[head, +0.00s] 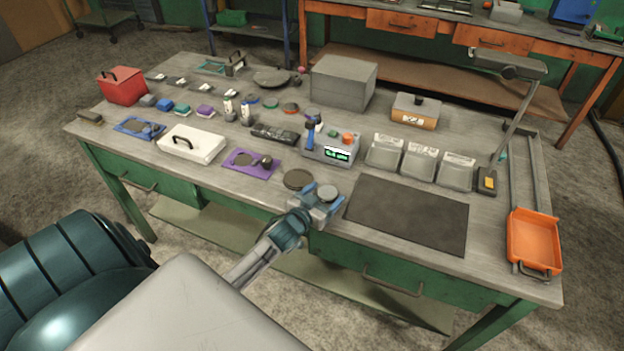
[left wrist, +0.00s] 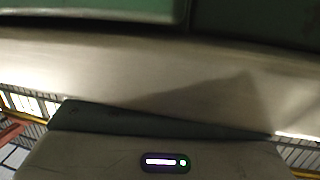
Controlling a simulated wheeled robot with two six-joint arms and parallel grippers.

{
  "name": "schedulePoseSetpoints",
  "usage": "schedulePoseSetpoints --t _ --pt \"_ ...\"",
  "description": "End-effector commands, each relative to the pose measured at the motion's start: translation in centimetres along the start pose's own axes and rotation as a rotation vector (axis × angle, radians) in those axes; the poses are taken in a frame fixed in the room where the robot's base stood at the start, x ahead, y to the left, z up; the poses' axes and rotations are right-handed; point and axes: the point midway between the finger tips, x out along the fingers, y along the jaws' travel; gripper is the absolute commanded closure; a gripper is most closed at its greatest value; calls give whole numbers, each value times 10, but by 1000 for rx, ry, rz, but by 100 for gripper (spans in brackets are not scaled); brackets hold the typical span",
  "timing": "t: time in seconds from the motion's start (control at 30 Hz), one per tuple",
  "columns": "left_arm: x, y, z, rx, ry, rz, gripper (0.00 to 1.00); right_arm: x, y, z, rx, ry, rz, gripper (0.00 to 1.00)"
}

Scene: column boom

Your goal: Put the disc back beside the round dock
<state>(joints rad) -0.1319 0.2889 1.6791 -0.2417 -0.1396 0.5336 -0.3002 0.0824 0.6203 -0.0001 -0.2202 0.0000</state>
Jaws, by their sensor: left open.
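A small light grey disc (head: 327,192) shows between the blue fingers of my left gripper (head: 320,199), near the front edge of the workbench. The gripper is open around it; whether a finger touches the disc, or whether it rests on the bench, I cannot tell. A dark, flat round piece (head: 298,179), which looks like the round dock, lies just to the left and behind the gripper, apart from the disc. The left wrist view shows neither disc nor dock. My right gripper is in neither view.
A dark mat (head: 408,213) lies right of the gripper. A meter box (head: 331,148) stands behind it, with clear bins (head: 419,162) to its right. A purple tray (head: 238,166) sits to the left. An orange tray (head: 534,240) is at the far right.

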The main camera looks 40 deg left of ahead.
Motion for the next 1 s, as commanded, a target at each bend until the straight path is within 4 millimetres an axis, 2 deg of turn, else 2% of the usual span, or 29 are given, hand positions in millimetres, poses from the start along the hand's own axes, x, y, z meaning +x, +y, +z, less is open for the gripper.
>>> schedulePoseSetpoints --t 0.1,0.5,0.7,1.0 --pt "-19 0 8 2 -3 1 25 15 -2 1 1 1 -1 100" --pt "-94 0 6 4 -3 1 25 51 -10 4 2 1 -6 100" --pt "-112 0 3 2 -2 0 25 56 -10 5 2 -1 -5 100" --pt "-115 0 1 -1 -1 -1 25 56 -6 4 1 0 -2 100"
